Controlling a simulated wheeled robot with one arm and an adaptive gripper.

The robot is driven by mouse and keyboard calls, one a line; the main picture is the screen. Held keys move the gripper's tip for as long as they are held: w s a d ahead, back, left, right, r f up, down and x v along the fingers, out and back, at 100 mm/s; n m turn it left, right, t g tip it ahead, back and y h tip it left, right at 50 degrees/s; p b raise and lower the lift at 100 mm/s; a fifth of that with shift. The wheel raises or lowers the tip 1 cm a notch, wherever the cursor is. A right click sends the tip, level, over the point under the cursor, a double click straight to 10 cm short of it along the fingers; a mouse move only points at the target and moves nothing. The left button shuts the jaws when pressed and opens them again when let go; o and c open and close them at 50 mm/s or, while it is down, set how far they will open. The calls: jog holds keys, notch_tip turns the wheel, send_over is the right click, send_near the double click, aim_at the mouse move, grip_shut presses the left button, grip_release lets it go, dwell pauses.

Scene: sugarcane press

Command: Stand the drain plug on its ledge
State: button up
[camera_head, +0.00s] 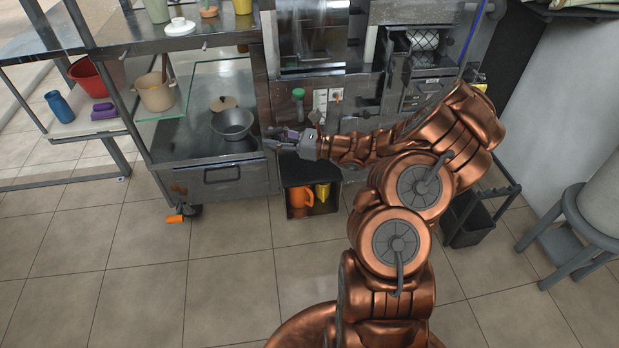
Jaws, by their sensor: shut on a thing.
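My gripper (280,138) is at the end of my copper arm, in front of the press (325,70) at its lower left, beside the metal shelf unit. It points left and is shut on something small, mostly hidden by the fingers. I cannot make out its shape or whether it is the drain plug. A green-topped piece (298,93) shows on the press front, just above my gripper and apart from it. I cannot tell which edge of the press is the plug's ledge.
A grey bowl (232,122) and a beige pot (155,92) stand left of my gripper. Below it, an open bin (299,211) holds an orange jug (301,196) and a yellow item (322,192). A stool (570,225) stands at right.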

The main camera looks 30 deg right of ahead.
jog(key=s+d+f+m+t+h+b, duration=0.1)
jog(key=s+d+f+b, duration=0.25)
jog(key=f+b, duration=0.4)
jog(key=s+d+f+m+t+h+b, duration=0.1)
jog(key=s+d+f+h+b, duration=0.1)
jog(key=d+f+b, duration=0.5)
jog(key=s+d+f+m+t+h+b, duration=0.1)
jog(key=s+d+f+b, duration=0.3)
jog(key=f, duration=0.5)
jog(key=w+d+b, duration=0.1)
jog(key=w+b, duration=0.1)
jog(key=w, duration=0.3)
jog(key=w+d+b, duration=0.2)
jog(key=w, duration=0.3)
jog(key=w+d+f+b, duration=0.1)
jog(key=w, duration=0.4)
jog(key=shift+d+f+b, duration=0.1)
jog(key=shift+d+b, duration=0.3)
jog(key=shift+f+b, duration=1.1)
jog(key=shift+f, duration=0.75)
jog(key=shift+r, duration=0.1)
jog(key=o, duration=1.1)
